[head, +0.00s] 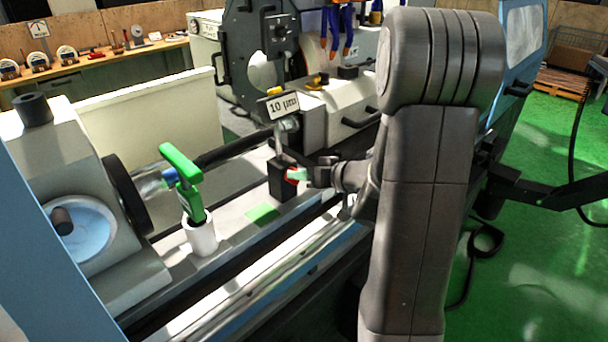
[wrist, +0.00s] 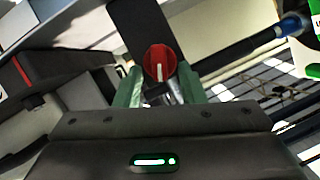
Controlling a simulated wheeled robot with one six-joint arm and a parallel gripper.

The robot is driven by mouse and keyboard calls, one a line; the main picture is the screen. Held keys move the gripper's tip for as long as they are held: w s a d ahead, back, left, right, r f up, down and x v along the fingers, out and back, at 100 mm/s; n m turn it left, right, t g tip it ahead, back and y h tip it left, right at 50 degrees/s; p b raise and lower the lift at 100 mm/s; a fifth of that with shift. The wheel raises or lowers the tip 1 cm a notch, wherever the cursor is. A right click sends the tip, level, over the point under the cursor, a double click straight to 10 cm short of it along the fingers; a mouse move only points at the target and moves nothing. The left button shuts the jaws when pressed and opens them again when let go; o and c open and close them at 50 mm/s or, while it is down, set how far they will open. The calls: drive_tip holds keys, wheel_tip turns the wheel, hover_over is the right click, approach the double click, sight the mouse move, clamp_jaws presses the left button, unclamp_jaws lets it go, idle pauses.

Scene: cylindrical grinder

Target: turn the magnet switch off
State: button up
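The magnet switch is a red round knob with a white pointer line, on a black box (head: 281,182) at the middle of the machine bed. The knob (wrist: 160,62) shows in the wrist view, its white line close to upright in the picture. In the head view only a small part of the red knob (head: 292,175) shows beside my gripper (head: 301,175). In the wrist view the green fingers of my gripper (wrist: 159,78) are open, one at each side of the knob. A narrow gap shows at each side; contact cannot be told.
A post with a "10 µm" dial sign (head: 283,105) rises by the black box. A green-handled tool (head: 185,180) stands in a white cup (head: 199,238) to the left. A green pad (head: 262,214) lies on the bed between them.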

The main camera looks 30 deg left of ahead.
clamp_jaws()
drive_tip(key=n+t+b, duration=0.2)
drive_tip(key=n+b, duration=0.1)
drive_tip(key=shift+s+a+r+h, duration=0.1)
drive_tip(key=shift+s+h, duration=0.2)
drive_tip(key=shift+s, duration=0.05)
unclamp_jaws()
drive_tip(key=p+v, duration=0.2)
drive_tip(key=v, duration=1.2)
drive_tip(key=shift+a, duration=0.2)
idle(0.4)
